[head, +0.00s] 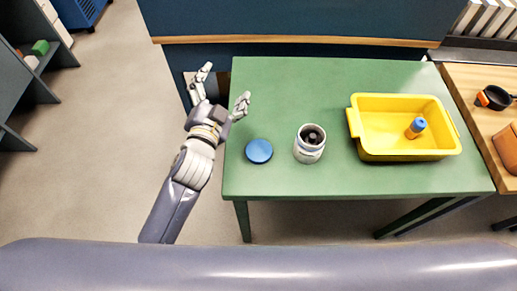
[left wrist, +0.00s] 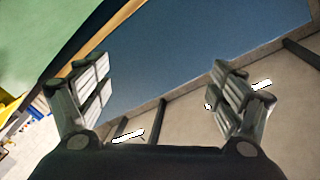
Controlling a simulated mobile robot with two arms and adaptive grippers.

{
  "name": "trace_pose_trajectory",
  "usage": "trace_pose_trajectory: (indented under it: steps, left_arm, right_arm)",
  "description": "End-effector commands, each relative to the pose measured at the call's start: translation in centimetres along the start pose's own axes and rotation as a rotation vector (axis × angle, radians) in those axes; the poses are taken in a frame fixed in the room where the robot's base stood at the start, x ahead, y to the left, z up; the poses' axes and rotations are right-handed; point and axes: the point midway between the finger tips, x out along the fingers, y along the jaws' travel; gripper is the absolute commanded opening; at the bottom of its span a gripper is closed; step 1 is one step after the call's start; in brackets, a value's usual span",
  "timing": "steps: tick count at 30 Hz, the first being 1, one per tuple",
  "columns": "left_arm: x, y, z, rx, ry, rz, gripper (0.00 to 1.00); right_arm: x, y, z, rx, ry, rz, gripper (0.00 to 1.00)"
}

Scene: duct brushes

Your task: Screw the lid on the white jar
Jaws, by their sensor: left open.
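The white jar (head: 309,144) stands upright on the green table, with its mouth open and something dark showing inside. The blue lid (head: 259,151) lies flat on the table to the left of the jar, apart from it. My left gripper (head: 222,86) is open and empty at the table's left edge, beyond and to the left of the lid. In the left wrist view its two fingers (left wrist: 158,88) are spread wide with nothing between them. Neither the jar nor the lid can be made out in that view. My right gripper is not in view.
A yellow bin (head: 372,149) with a small blue-and-orange item (head: 415,128) inside stands right of the jar. The green table (head: 290,85) is clear behind the jar and lid. A wooden-topped table (head: 480,130) with other objects adjoins at the right. A dark blue panel (head: 290,20) stands behind.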

Motion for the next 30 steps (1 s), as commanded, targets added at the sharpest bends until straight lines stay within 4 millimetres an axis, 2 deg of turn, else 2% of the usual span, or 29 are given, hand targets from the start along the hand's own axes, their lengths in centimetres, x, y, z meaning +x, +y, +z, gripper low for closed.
trace_pose_trajectory:
  steps: [1,4,6,9,12,15,19,23,26,30]
  left_arm:
    - [0.9,-0.6,-3.7,0.068,0.118,-0.027,0.87]
    - [1.2,-0.8,-10.6,0.210,0.345,-0.073,0.87]
    - [0.8,-0.3,-15.2,0.313,0.505,-0.098,0.87]
    - [-0.8,1.2,-21.0,0.469,0.731,-0.125,0.87]
    - [-3.2,3.7,-25.7,0.632,0.955,-0.139,0.87]
    - [-6.0,6.9,-28.8,0.806,1.175,-0.139,0.87]
    - [-9.6,11.7,-30.2,1.044,1.449,-0.109,0.87]
    - [-12.4,16.3,-28.7,1.298,1.706,-0.039,0.87]
    - [-13.6,19.2,-25.8,1.503,1.884,0.048,0.87]
    - [-13.5,21.4,-19.9,1.801,2.095,0.233,0.87]
  right_arm:
    - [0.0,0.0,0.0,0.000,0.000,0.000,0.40]
    - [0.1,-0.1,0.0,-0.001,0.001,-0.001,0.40]
    - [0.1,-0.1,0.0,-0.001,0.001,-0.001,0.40]
    - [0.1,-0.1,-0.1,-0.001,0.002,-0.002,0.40]
    - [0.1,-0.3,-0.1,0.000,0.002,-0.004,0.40]
    - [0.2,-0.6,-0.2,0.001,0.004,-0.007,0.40]
    - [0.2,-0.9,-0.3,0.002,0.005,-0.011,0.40]
    - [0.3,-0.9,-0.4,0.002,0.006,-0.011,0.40]
    - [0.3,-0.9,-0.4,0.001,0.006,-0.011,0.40]
    - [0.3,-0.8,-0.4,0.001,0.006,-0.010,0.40]
